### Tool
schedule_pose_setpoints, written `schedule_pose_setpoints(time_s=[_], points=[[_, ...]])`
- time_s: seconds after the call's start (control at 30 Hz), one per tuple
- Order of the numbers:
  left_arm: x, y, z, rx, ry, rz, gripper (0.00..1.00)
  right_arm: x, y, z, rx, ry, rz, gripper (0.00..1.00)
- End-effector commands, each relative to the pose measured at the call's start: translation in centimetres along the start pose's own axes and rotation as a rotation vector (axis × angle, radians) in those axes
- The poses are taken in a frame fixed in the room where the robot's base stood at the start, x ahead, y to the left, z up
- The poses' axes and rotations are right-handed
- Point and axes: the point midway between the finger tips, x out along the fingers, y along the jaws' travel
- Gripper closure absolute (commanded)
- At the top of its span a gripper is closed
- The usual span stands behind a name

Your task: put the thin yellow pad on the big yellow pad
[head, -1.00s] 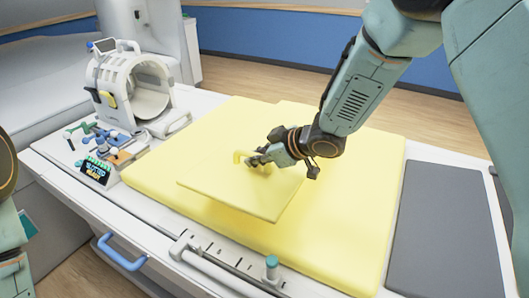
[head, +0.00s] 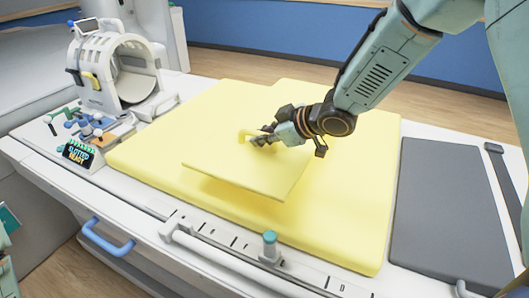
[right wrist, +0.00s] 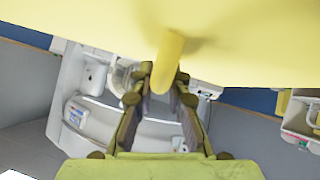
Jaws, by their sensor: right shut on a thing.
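The thin yellow pad (head: 235,173) is a flat sheet with a small yellow handle (head: 246,136) on its top. My right gripper (head: 262,138) is shut on that handle, and the pad hangs from it over the big yellow pad (head: 345,215). A shadow shows under the thin pad's front edge, so it looks a little above the big pad. In the right wrist view the handle (right wrist: 166,70) stands between my two fingers, with the yellow sheet beyond it. The big pad lies flat on the white table. My left gripper is not in view.
A white ring-shaped coil (head: 117,70) stands at the back left of the table. Small coloured tools and a sign (head: 78,153) lie in front of it. A grey pad (head: 450,210) lies at the right. A rail with a teal-topped knob (head: 270,245) runs along the front edge.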

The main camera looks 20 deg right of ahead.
Motion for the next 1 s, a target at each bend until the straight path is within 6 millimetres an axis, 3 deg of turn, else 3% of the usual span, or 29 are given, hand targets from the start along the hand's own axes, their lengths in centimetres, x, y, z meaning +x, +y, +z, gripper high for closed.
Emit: schedule_pose_setpoints(time_s=[0.1, 0.33, 0.57, 1.0], points=[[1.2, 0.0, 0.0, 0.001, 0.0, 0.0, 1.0, 1.5, -0.7, 1.7, -0.001, 0.0, -0.001, 1.0], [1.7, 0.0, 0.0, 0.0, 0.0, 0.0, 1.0, 2.4, -1.1, 2.8, -0.002, 0.0, -0.001, 1.0], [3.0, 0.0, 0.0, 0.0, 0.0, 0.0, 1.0, 4.1, -1.9, 5.2, -0.002, 0.001, -0.001, 1.0], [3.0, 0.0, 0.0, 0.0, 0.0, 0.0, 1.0, 4.4, -2.0, 5.5, -0.003, 0.001, 0.0, 1.0]])
